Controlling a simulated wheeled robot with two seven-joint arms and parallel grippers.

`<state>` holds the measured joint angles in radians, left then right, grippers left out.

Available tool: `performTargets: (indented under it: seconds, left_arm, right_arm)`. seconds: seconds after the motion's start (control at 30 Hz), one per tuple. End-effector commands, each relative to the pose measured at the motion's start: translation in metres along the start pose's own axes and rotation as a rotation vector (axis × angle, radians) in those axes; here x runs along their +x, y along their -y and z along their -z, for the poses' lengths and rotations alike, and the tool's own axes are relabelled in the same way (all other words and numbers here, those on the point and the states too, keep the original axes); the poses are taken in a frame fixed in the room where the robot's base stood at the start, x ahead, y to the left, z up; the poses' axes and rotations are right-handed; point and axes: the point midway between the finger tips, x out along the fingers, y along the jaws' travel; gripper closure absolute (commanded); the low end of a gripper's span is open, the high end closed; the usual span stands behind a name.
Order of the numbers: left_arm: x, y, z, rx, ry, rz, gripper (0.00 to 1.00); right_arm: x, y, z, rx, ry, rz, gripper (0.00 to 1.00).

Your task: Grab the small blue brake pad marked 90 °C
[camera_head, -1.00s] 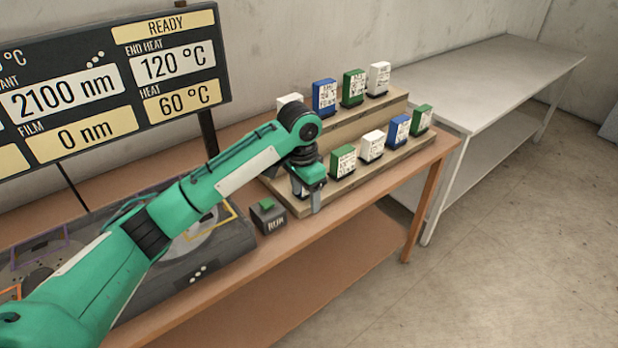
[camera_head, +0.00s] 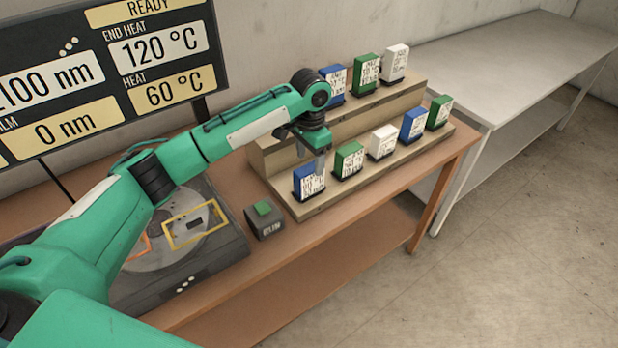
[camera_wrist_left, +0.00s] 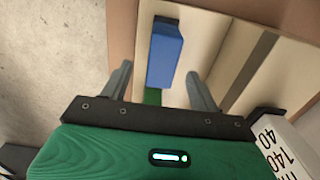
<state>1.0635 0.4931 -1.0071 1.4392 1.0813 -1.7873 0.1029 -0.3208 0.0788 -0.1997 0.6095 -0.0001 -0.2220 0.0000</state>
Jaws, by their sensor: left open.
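Several small blocks with white label faces stand on a two-step wooden rack. Blue ones are at the front left (camera_head: 307,183), in the front row's right half (camera_head: 413,125) and in the back row (camera_head: 335,84). Their markings are too small to read, so I cannot tell which is 90 °C. My left gripper (camera_head: 311,155) is open and empty, just above and behind the front-left blue block. In the left wrist view, a blue block (camera_wrist_left: 165,55) shows between and beyond the open fingers (camera_wrist_left: 160,72). My right gripper is not in view.
Green (camera_head: 348,160) and white (camera_head: 382,143) blocks stand close by on the rack (camera_head: 340,187). A white block marked 140 and 40 (camera_wrist_left: 287,145) is near my left wrist.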

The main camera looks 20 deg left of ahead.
Motion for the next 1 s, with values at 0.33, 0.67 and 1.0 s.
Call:
performTargets:
  seconds: [0.33, 0.67, 1.0]
  left_arm:
    - [0.03, 0.002, -0.003, 0.0, 0.003, 0.0, 0.38]
    - [0.065, 0.003, -0.003, 0.001, 0.0, 0.002, 0.38]
    - [0.065, 0.003, -0.003, 0.001, -0.001, 0.001, 0.72]
  right_arm:
    - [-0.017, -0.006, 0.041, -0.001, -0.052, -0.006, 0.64]
    - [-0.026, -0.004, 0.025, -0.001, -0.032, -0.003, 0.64]
    - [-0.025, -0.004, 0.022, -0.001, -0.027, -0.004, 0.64]
